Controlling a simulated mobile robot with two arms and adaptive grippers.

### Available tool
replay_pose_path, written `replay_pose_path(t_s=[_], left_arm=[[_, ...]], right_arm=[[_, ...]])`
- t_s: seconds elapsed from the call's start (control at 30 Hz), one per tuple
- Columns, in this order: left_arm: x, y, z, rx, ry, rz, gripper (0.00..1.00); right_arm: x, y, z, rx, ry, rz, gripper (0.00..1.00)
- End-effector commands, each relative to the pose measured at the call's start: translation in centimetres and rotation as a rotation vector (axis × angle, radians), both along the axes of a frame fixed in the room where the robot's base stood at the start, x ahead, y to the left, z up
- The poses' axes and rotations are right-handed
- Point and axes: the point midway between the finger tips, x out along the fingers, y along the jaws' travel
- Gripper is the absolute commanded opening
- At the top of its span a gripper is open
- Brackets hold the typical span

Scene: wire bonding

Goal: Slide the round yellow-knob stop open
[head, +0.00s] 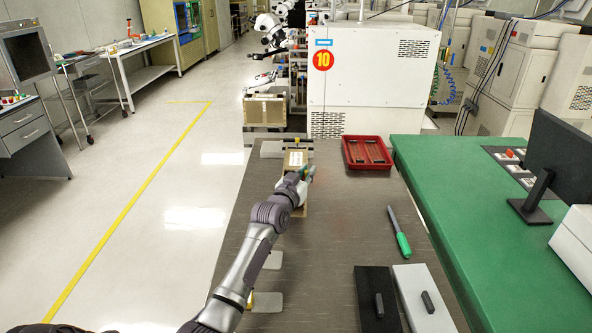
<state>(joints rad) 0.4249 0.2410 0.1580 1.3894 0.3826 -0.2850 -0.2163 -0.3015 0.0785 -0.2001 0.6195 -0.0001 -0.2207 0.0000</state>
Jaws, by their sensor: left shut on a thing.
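A yellow knob-like part (250,299) shows beside my left forearm near the bottom of the table, next to a grey plate (268,302). My arm partly hides it, and its slide position cannot be told. My left gripper (306,174) is far beyond it, at a long tan box (296,158) with a white label. The gripper appears shut on this box, but the hand hides the contact. The box's near end (299,211) shows below the hand. My right gripper is not in view.
A red tray (367,153) with dark strips stands right of the box. A green-handled tool (399,232) lies on the brown table (335,235). A black block (376,285) and a white block (414,285) with dark handles lie near the front. A green bench (450,205) adjoins on the right.

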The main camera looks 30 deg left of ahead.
Motion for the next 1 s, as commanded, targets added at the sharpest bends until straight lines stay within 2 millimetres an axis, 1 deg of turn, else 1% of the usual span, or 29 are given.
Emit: replay_pose_path(t_s=[0.07, 0.3, 0.33, 0.4, 0.47, 0.67, 0.8, 0.87, 0.97, 1.0], left_arm=[[0.2, -0.4, 0.0, -0.001, 0.002, -0.001, 0.00], [0.2, -0.4, -0.1, 0.001, 0.001, -0.001, 0.00], [0.2, -0.4, -0.1, 0.001, 0.001, -0.001, 0.21], [0.2, -0.4, -0.1, 0.001, 0.001, -0.001, 0.32], [0.2, -0.3, -0.1, 0.001, 0.001, -0.001, 0.42], [0.2, -0.3, 0.0, 0.001, 0.001, -0.001, 0.42], [0.0, -0.3, -0.1, 0.001, 0.000, -0.001, 0.42], [-0.4, -0.4, -0.1, 0.001, 0.000, -0.001, 0.42], [-1.7, -0.6, -0.1, 0.002, 0.000, -0.002, 0.42], [-2.5, -0.7, -0.2, 0.003, 0.001, -0.001, 0.42]], right_arm=[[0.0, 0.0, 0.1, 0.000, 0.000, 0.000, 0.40], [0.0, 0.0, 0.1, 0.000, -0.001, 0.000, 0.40], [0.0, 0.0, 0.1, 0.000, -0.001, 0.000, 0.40], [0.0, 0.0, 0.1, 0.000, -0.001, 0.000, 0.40], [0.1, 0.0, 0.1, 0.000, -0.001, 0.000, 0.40], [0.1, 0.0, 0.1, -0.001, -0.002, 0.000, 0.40], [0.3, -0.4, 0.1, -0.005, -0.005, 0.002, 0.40], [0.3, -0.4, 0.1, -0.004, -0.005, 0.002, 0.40], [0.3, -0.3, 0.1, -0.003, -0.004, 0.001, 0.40], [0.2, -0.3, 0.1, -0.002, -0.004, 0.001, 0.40]])
